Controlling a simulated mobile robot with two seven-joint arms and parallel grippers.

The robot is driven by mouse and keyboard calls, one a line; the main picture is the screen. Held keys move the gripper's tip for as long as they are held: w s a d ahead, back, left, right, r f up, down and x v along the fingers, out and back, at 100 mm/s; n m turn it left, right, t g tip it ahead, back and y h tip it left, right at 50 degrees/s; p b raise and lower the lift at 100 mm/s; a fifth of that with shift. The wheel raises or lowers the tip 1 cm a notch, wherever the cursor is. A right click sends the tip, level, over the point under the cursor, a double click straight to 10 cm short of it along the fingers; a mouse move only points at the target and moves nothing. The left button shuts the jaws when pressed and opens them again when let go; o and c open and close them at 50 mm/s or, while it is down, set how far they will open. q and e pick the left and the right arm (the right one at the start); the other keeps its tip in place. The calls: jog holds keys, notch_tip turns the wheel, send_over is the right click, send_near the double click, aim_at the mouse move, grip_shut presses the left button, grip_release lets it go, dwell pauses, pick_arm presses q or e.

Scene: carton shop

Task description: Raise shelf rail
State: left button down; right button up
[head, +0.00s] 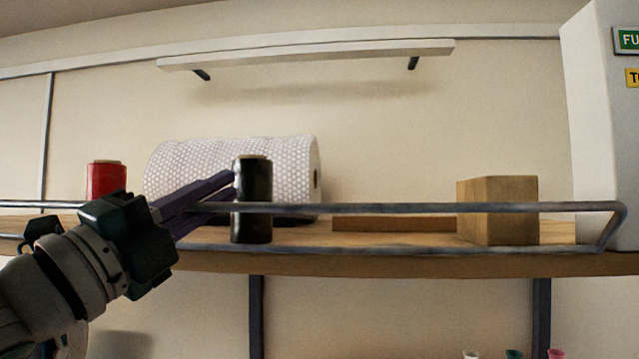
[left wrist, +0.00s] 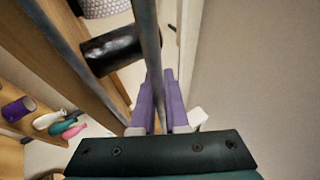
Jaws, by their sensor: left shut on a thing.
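The shelf rail (head: 400,208) is a grey metal rail along the shelf's front edge. Its upper bar stands above a lower bar, and the two meet in a bent end at the right. My left gripper (head: 233,192) has purple fingers and reaches in from the left at the upper bar. In the left wrist view the rail (left wrist: 148,40) runs between the left gripper's fingers (left wrist: 161,75), which are shut on it. My right gripper is in neither view.
On the wooden shelf (head: 400,264) stand a black spool (head: 254,185) close by the fingertips, a red spool (head: 106,178), a bubble-wrap roll (head: 215,160) and a wooden block (head: 510,205). A white cabinet (head: 595,120) borders the right. Free wall shows above the rail.

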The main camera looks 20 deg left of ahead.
pick_arm(q)
jog(key=c, duration=0.9)
grip_release()
jog(key=b+v, duration=0.7)
jog(key=v, duration=0.3)
jog(key=shift+w+f, duration=0.1)
